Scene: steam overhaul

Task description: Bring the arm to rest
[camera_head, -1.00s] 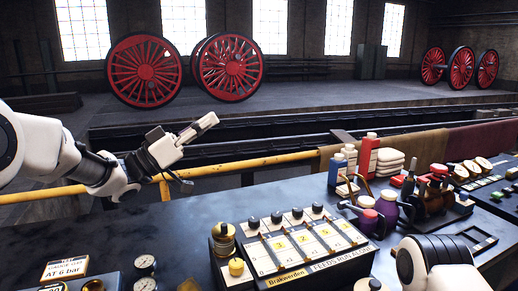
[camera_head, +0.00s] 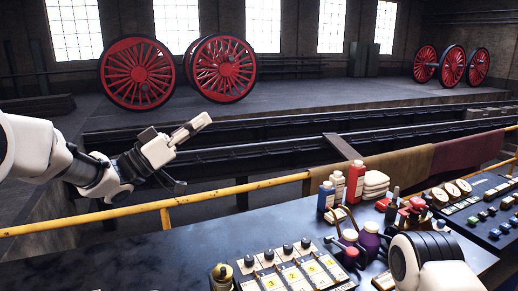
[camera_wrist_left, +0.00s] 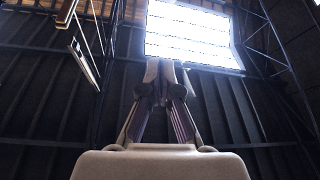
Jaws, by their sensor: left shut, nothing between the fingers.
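My left gripper (camera_head: 195,127) is raised at the left of the head view, above the yellow rail and apart from everything. Its fingers are together with nothing between them. In the left wrist view the gripper (camera_wrist_left: 166,75) points up towards the dark roof and a bright skylight, with its fingers closed and empty. Part of my right arm shows at the lower right of the head view, but its fingertips are not visible.
A dark bench (camera_head: 120,262) carries a lever panel (camera_head: 290,270), bottles (camera_head: 355,181), folded white cloths (camera_head: 375,184) and a control desk (camera_head: 490,215). A yellow rail (camera_head: 240,190) runs behind it. Red wheels (camera_head: 138,73) stand far back. The air around the left gripper is clear.

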